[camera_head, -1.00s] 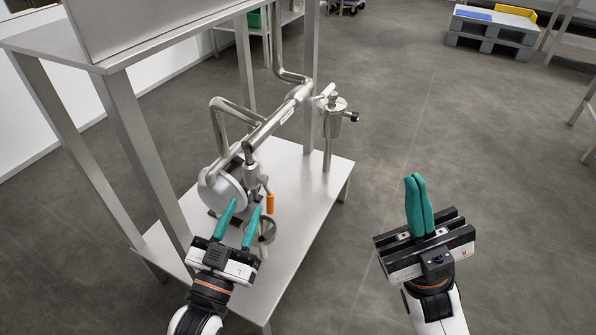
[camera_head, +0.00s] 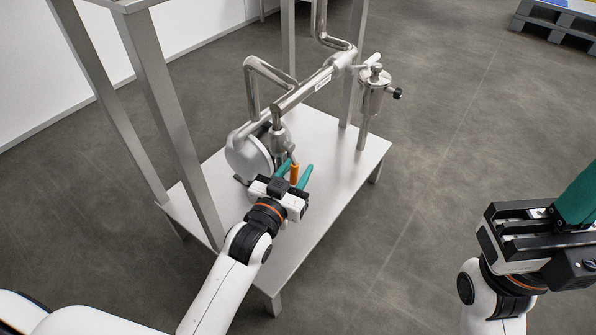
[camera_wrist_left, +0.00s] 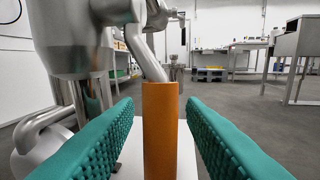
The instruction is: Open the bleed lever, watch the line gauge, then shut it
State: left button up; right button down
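The bleed lever's orange handle (camera_head: 294,174) hangs below a steel valve (camera_head: 281,141) on the pipe. My left gripper (camera_head: 297,168) is open, with one teal finger on each side of the handle. In the left wrist view the orange handle (camera_wrist_left: 160,130) stands upright between the fingers, with a gap on both sides. My right gripper (camera_head: 578,205) is at the right edge, partly cut off; its teal fingers look together and nothing shows in them. I cannot make out a readable gauge dial; a round silver body (camera_head: 248,155) sits left of the valve.
A steel stand with a low shelf (camera_head: 325,215) carries the piping (camera_head: 305,92). A steel cylinder with a black knob (camera_head: 372,98) stands at the shelf's far right. A stand leg (camera_head: 168,110) is left of my left arm.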

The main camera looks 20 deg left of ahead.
pick_arm(q)
jog(key=shift+w+d, duration=0.1)
jog(key=shift+w, duration=0.45)
grip_shut()
